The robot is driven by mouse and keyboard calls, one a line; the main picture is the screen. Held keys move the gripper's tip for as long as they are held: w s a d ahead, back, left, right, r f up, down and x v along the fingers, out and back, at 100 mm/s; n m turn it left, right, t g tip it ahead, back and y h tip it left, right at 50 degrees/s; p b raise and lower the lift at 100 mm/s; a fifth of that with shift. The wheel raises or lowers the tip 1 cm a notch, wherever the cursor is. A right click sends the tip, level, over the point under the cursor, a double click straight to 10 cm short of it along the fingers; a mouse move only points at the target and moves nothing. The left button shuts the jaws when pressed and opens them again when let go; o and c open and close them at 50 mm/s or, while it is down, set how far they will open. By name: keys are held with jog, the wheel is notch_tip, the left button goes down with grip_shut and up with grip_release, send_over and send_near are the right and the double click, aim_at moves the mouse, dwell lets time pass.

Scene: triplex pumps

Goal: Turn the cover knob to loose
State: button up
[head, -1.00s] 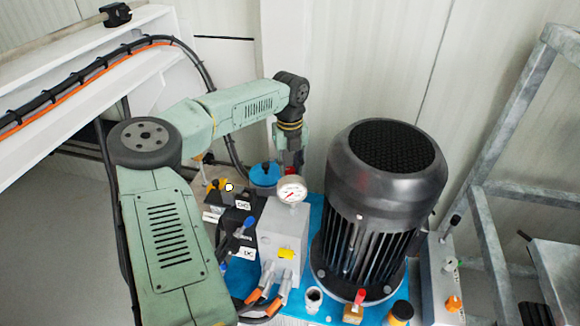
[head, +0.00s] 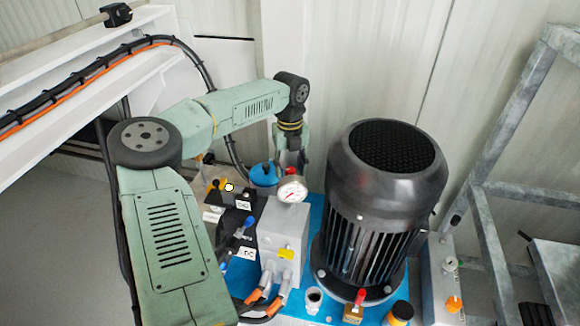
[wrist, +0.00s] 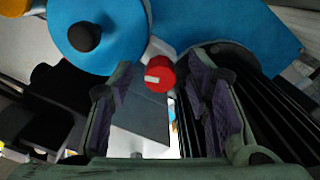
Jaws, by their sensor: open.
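A red knob (wrist: 160,76) with a white mark shows in the wrist view, in the gap between the fingers of my gripper (wrist: 163,90). The fingers have purple pads and stand apart, one on each side of the knob's line of sight; I see no contact. A round blue cover (wrist: 60,20) with a black knob (wrist: 84,37) on top lies to the upper left. In the head view my gripper (head: 291,162) points down just right of the blue cover (head: 264,174), behind the pressure gauge. I cannot tell which knob is the cover knob.
The large black motor (head: 385,190) stands close right of my gripper. The pressure gauge (head: 292,189) on a grey block (head: 282,238) is in front. Valves with orange and blue parts lie to the left. The wall is behind.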

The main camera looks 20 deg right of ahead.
aim_at(290, 169)
jog(key=shift+r, duration=0.1)
notch_tip(290, 169, up, 12)
dwell(0.5)
